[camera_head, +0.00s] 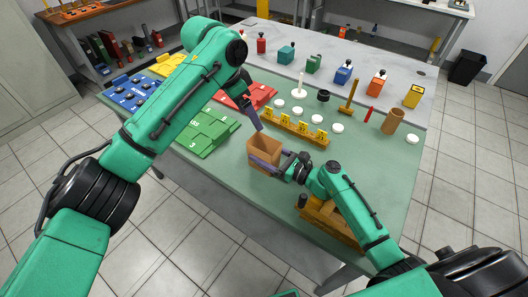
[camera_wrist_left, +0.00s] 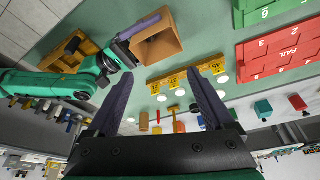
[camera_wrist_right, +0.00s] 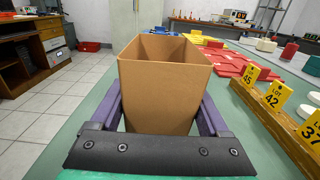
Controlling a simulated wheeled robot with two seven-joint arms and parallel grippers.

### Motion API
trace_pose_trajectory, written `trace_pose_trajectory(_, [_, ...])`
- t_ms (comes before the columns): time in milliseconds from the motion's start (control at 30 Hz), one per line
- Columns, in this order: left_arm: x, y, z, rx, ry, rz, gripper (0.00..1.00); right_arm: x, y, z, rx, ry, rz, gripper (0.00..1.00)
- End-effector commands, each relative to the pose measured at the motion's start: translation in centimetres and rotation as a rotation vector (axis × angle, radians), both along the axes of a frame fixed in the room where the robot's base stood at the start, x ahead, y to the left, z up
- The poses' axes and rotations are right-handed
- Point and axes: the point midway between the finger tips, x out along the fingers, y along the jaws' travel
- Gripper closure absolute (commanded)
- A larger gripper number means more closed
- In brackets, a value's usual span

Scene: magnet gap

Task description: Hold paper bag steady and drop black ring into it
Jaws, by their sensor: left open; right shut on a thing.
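The brown paper bag (camera_head: 263,158) stands upright, open at the top, near the front edge of the green table. My right gripper (camera_head: 268,160) is shut on it; the right wrist view shows a purple finger on each side of the bag (camera_wrist_right: 160,95). My left gripper (camera_head: 256,118) is open and empty above the table, behind the bag. In the left wrist view nothing is between its spread fingers (camera_wrist_left: 160,82), and the bag's open mouth (camera_wrist_left: 157,45) shows beyond. A small black ring-like object (camera_head: 323,95) sits on the table near the white peg stand.
A wooden rack with yellow lot tags (camera_head: 295,128) lies behind the bag. Red (camera_head: 250,97) and green (camera_head: 207,132) blocks lie left. A wooden tray (camera_head: 330,222) is at the front right.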

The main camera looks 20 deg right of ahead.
Motion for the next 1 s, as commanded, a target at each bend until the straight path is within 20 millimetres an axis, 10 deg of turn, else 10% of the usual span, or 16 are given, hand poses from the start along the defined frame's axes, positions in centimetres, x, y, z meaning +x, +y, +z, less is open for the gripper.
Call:
trace_pose_trajectory(300, [-0.7, 2.4, 6.9, 0.000, -0.001, 0.001, 0.14, 0.0, 0.0, -0.1, -0.001, 0.001, 0.000, 0.73])
trace_pose_trajectory(1000, [-0.8, 2.6, 7.4, 0.000, 0.000, 0.001, 0.14, 0.0, 0.0, -0.1, -0.001, 0.001, 0.000, 0.73])
